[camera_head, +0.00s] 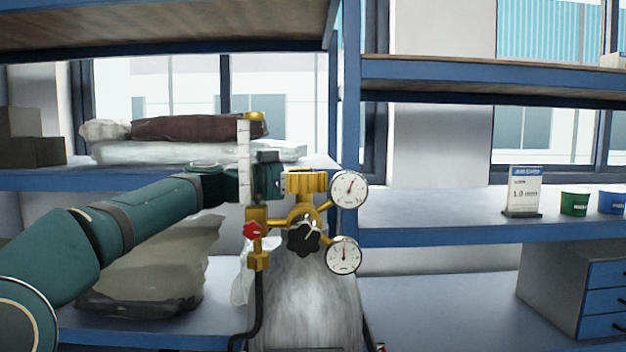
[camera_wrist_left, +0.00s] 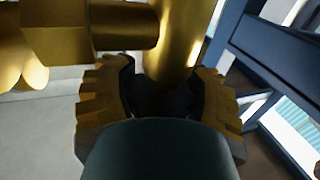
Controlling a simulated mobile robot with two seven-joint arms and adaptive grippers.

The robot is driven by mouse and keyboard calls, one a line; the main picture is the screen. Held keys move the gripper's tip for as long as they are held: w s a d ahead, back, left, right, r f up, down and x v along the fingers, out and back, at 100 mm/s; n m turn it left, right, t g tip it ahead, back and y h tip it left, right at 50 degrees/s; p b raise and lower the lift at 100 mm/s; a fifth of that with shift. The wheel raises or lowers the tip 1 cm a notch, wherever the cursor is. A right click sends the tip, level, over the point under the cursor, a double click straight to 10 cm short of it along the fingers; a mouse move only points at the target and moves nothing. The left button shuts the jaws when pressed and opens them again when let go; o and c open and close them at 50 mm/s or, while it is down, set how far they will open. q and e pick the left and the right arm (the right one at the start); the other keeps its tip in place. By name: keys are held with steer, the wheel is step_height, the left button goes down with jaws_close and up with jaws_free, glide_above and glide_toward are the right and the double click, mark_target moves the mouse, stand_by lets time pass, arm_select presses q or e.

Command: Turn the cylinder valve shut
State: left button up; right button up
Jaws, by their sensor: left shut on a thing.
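The grey gas cylinder (camera_head: 310,310) stands upright in front of the shelving. On top is a brass valve with a ribbed brass handwheel (camera_head: 308,183), whose jagged rim also shows in the left wrist view (camera_wrist_left: 100,98). My left gripper (camera_head: 272,178) reaches in from the left and is shut on the handwheel. In the wrist view its dark fingers are partly hidden. A brass regulator carries two round gauges, the upper gauge (camera_head: 348,189) and lower gauge (camera_head: 343,255), a black knob (camera_head: 304,237) and a small red knob (camera_head: 252,230). My right gripper is not in view.
A clear scaled tube (camera_head: 244,155) rises close beside my left gripper. A black hose (camera_head: 258,305) hangs below it. Folded bags (camera_head: 200,128) lie on the left shelf. A sign (camera_head: 524,190) and a green cup (camera_head: 574,203) stand on the right shelf.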

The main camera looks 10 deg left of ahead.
arm_select(q)
steer(key=shift+g, duration=0.3)
steer(key=m+g+h+p, duration=0.1)
steer(key=m+g, duration=0.1)
steer(key=shift+r+g+p, duration=0.1)
steer(key=shift+g+p, duration=0.2)
steer(key=shift+p, duration=0.1)
steer(key=m+g+p, duration=0.2)
steer(key=g+p, duration=0.1)
steer(key=m+g+p, duration=0.2)
steer(key=g+p, duration=0.1)
steer(key=s+m+g+h+p, duration=0.1)
steer(key=m+g+p, duration=0.1)
steer(key=g+p, duration=0.1)
steer(key=shift+d+r+m+g+p, duration=0.15)
steer(key=shift+m+g+p, duration=0.2)
steer(key=shift+p, duration=0.2)
steer(key=shift+c, duration=0.2)
steer(key=shift+s+f+m+g+y+p, duration=0.2)
steer(key=shift+m+g+p, duration=0.25)
steer(key=shift+g, duration=0.3)
steer(key=shift+s+m+g+y+p, duration=0.1)
steer(key=shift+m+g+y+p, duration=0.3)
steer(key=shift+g, duration=0.3)
steer(key=shift+c, duration=0.2)
steer(key=o, duration=1.3)
